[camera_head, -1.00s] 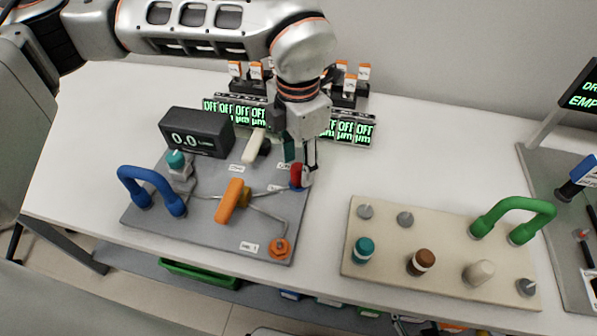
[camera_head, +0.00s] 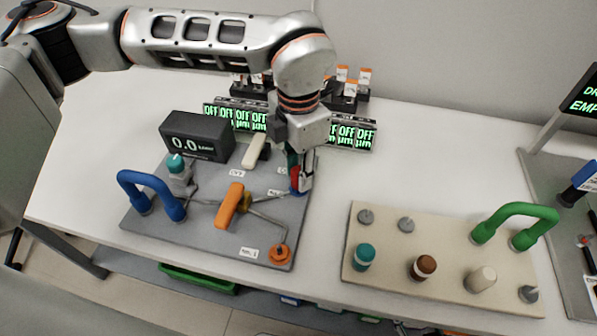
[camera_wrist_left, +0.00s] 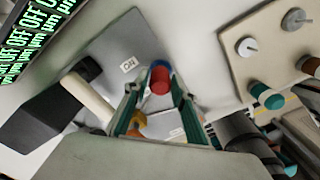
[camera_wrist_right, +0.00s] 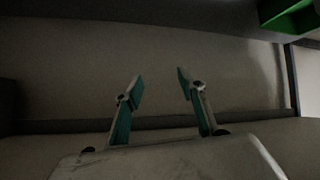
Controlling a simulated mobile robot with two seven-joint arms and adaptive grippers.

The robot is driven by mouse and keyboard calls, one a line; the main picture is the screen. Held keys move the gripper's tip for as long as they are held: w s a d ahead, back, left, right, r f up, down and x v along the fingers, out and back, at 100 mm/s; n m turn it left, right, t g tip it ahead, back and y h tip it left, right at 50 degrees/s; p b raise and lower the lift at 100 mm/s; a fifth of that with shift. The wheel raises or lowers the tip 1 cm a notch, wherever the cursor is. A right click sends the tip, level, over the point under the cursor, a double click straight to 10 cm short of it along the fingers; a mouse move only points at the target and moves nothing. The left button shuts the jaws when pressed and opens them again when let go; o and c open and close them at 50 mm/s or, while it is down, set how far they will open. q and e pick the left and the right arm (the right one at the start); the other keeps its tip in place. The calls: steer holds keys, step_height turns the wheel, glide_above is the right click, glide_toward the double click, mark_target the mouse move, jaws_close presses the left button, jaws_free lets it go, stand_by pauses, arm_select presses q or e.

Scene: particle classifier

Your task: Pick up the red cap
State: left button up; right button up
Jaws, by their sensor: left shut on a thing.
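The red cap (camera_head: 295,182) is at the right side of the grey panel, partly hidden by my gripper. In the left wrist view the red cap (camera_wrist_left: 160,80) sits between the fingertips, with a blue ring around its far side. My left gripper (camera_head: 303,182) comes down from above and is shut on the cap; its fingers also show in the left wrist view (camera_wrist_left: 158,88). My right gripper (camera_wrist_right: 155,85) shows only in the right wrist view, open and empty, with dark shelf surfaces behind it.
A beige board (camera_head: 385,265) with caps, pegs and a green handle (camera_head: 520,212) lies to the right. Bare table separates them.

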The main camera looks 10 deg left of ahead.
arm_select(q)
step_height(320, 180, up, 20)
steer(key=p, duration=0.2)
steer(key=shift+f, duration=0.2)
step_height(320, 180, up, 4)
steer(key=p, duration=0.3)
glide_above(299, 170)
steer(key=shift+r+p, duration=0.3)
steer(key=shift+p, duration=0.15)
stand_by(0.6)
steer(key=shift+w, duration=0.1)
